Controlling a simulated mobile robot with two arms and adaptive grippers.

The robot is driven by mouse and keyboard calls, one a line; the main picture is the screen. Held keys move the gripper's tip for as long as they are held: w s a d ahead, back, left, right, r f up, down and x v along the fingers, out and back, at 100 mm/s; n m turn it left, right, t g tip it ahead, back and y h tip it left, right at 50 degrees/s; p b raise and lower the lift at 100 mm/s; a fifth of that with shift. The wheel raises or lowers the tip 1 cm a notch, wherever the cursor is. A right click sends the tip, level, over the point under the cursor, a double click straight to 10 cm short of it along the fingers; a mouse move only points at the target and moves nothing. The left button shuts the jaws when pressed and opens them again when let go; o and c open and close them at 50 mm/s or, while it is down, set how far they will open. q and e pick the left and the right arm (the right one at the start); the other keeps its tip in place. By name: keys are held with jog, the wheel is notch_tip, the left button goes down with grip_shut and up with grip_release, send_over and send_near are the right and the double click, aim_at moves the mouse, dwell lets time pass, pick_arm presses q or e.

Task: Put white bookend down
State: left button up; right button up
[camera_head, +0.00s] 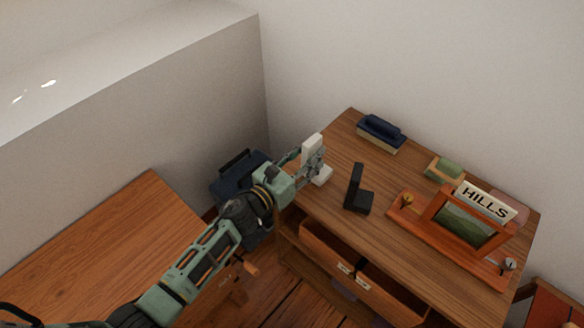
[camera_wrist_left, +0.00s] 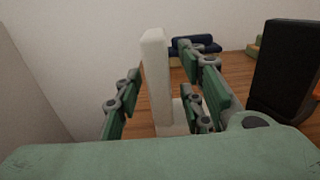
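The white bookend (camera_head: 312,152) stands upright at the left edge of the wooden dresser top (camera_head: 330,205), its foot toward the black bookend. My left gripper (camera_head: 305,160) reaches in from the left at the white bookend. In the left wrist view the white bookend (camera_wrist_left: 156,80) stands between the parted fingers of my left gripper (camera_wrist_left: 162,85). A narrow gap shows on the right finger's side; contact on the left side is hard to tell. The fingers look open. The bookend's lower part is partly hidden. My right gripper is not in view.
A black bookend (camera_head: 356,190) stands just right of the white one. A dark blue item (camera_head: 380,130) lies at the back, with a green-topped box (camera_head: 446,168) and an orange frame stand marked HILLS (camera_head: 460,226) to the right.

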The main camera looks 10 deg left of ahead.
pick_arm(q)
jog(key=b+v, duration=0.1)
jog(key=v, duration=0.9)
jog(key=shift+s+a, duration=0.15)
jog(key=shift+s, duration=0.05)
